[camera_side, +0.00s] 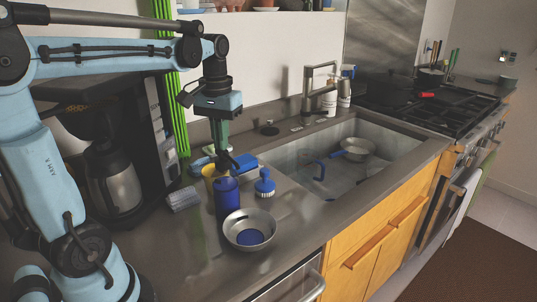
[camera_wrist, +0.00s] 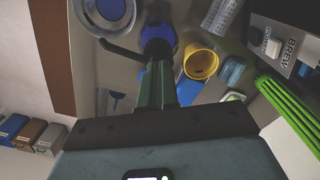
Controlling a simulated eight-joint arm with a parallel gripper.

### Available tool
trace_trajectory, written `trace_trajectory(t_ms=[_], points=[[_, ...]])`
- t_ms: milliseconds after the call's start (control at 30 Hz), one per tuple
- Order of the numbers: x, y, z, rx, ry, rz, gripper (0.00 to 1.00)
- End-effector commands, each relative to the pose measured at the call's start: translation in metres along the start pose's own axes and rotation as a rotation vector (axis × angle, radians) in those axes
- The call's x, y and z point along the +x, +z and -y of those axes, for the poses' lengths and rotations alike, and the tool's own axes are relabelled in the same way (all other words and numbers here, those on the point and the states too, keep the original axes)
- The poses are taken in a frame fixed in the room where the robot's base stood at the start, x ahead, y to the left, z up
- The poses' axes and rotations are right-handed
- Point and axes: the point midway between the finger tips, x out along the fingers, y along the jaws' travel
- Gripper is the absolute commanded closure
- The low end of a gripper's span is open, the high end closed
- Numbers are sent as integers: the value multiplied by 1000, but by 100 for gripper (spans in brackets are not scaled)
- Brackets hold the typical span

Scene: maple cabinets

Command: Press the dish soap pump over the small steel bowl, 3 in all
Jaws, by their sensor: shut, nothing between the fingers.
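The blue dish soap bottle (camera_side: 227,203) stands upright on the counter, with its dark pump spout pointing toward the right. My gripper (camera_side: 221,153) is shut and empty, pointing down directly over the pump head; I cannot tell if the fingertips touch it. In the wrist view my gripper (camera_wrist: 157,62) covers part of the pump, and the blue bottle (camera_wrist: 159,34) shows beyond the fingertips. The small steel bowl (camera_side: 267,222) sits just in front of the bottle, with a round blue patch in its bottom. The bowl also shows in the wrist view (camera_wrist: 129,18).
A yellow cup (camera_side: 208,171) stands close behind the bottle. A blue scrub brush (camera_side: 265,182) is to its right, and a grey ribbed item (camera_side: 184,199) to its left. The sink (camera_side: 352,174) lies further right. A coffee maker (camera_side: 118,165) stands at left.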

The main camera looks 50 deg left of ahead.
Motion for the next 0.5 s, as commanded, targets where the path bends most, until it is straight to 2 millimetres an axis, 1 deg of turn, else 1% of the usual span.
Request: trace_trajectory(t_ms=[133, 500], points=[[-3, 0, 0, 0, 0, 0, 100], [-23, 0, 0, 0, 0, 0, 100]])
